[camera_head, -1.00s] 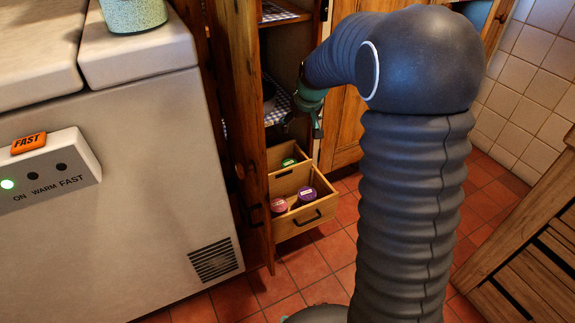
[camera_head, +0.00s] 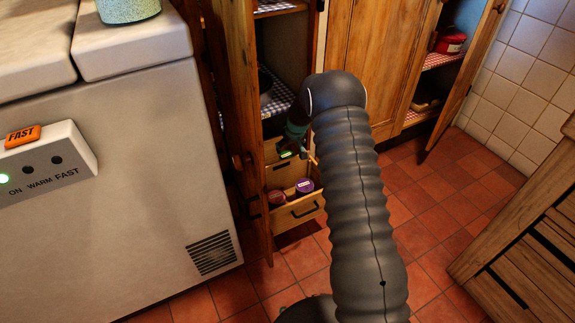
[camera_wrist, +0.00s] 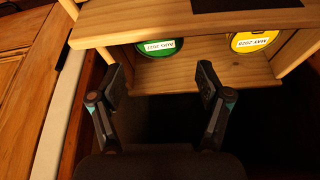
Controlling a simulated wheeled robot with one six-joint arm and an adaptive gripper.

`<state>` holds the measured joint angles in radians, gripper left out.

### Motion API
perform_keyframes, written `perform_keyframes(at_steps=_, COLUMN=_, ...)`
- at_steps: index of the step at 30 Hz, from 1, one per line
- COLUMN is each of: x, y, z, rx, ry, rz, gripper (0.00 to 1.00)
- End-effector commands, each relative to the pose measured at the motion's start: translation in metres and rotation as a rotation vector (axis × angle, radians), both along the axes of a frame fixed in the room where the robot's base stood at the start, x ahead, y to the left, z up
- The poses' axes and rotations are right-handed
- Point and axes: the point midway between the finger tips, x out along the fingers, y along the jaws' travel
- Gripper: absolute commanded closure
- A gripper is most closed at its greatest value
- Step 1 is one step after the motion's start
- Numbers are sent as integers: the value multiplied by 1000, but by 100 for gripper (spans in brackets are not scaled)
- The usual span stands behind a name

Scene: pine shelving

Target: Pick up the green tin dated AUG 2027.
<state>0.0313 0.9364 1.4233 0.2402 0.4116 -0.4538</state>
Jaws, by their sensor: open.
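The green tin (camera_wrist: 160,46) shows in the wrist view beyond my gripper, with a pale label that appears to read AUG 2027. A wooden board covers its upper part in that view. It sits in a wooden drawer (camera_wrist: 180,77), left of a yellow tin (camera_wrist: 253,41) labelled MAY 2028. My gripper (camera_wrist: 160,82) is open, with nothing between its fingers. The green tin appears just below the gap between the fingertips in depth, apart from them. In the head view my gripper (camera_head: 292,145) is over the rear part of the open drawer.
A pink tin (camera_head: 277,196) and a purple tin (camera_head: 305,186) sit in the front compartment of the drawer. A wooden cabinet door (camera_head: 240,130) stands open close on the left, beside a white freezer (camera_head: 120,170). Red tiled floor (camera_head: 415,195) is free to the right.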

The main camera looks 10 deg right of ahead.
Motion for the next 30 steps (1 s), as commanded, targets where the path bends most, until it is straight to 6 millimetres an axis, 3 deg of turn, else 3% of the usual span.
perform_keyframes(at_steps=3, x=8, y=2, z=-20, rx=0, ry=1, rz=0, gripper=23)
perform_keyframes(at_steps=14, x=16, y=4, z=-46, rx=0, ry=1, rz=0, gripper=23)
perform_keyframes(at_steps=21, x=24, y=4, z=-78, rx=0, ry=-1, rz=0, gripper=23)
perform_keyframes(at_steps=30, x=29, y=5, z=-90, rx=0, ry=-1, rz=0, gripper=23)
